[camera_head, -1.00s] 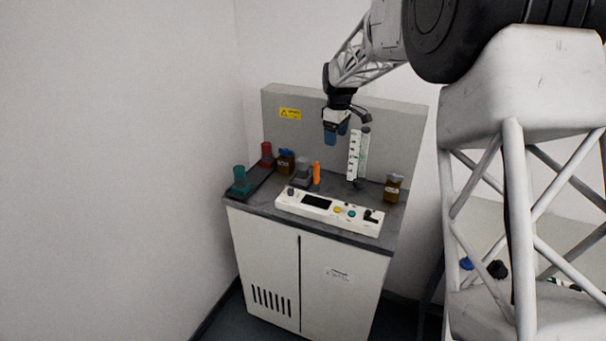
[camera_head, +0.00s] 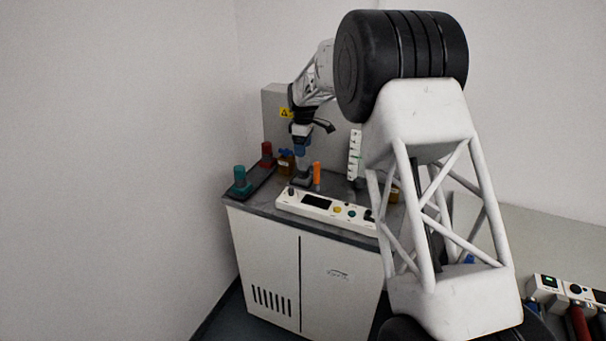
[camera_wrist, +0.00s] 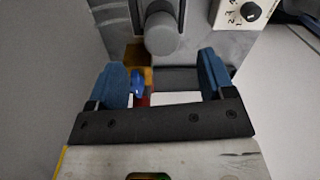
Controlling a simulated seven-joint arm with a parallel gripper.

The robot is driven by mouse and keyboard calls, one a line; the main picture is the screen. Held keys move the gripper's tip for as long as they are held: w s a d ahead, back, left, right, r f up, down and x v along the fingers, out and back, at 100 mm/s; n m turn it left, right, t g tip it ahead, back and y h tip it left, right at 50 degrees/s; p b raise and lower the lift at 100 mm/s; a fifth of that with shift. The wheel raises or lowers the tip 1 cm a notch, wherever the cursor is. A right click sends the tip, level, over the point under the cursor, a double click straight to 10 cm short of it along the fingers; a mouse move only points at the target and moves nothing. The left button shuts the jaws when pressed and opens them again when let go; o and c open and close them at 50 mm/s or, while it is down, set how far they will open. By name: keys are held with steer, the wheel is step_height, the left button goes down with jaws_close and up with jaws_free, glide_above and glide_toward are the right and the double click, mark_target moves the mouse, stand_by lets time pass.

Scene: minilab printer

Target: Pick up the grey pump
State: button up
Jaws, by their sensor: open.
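The grey pump (camera_head: 302,181) stands on the worktop, left of the orange cylinder. Its upper part is mostly hidden behind my gripper in the head view. In the wrist view its rounded grey knob (camera_wrist: 161,34) shows upright in the picture, just beyond the fingertips and centred between them. My gripper (camera_head: 301,150) points down right above the pump. In the wrist view, my gripper (camera_wrist: 161,66) has its two blue fingers wide apart with nothing held between them. I cannot tell whether the fingers reach down beside the knob.
An orange cylinder (camera_head: 316,172) stands close right of the pump. A brown bottle with a blue cap (camera_head: 286,163) is close left. Red (camera_head: 267,149) and teal (camera_head: 239,173) pieces stand farther left. A white control panel (camera_head: 324,206) lies in front, a white upright strip (camera_head: 354,153) right.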

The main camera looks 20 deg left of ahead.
mark_target(303, 159)
steer(key=shift+f, duration=1.25)
steer(key=shift+f, duration=0.1)
steer(key=shift+s+d+f, duration=0.1)
steer(key=shift+s+f, duration=0.05)
steer(key=shift+f, duration=2.4)
steer(key=shift+c, duration=0.2)
steer(key=c, duration=1.2)
steer(key=shift+o, duration=0.2)
steer(key=shift+r, duration=0.1)
steer(key=shift+r, duration=5)
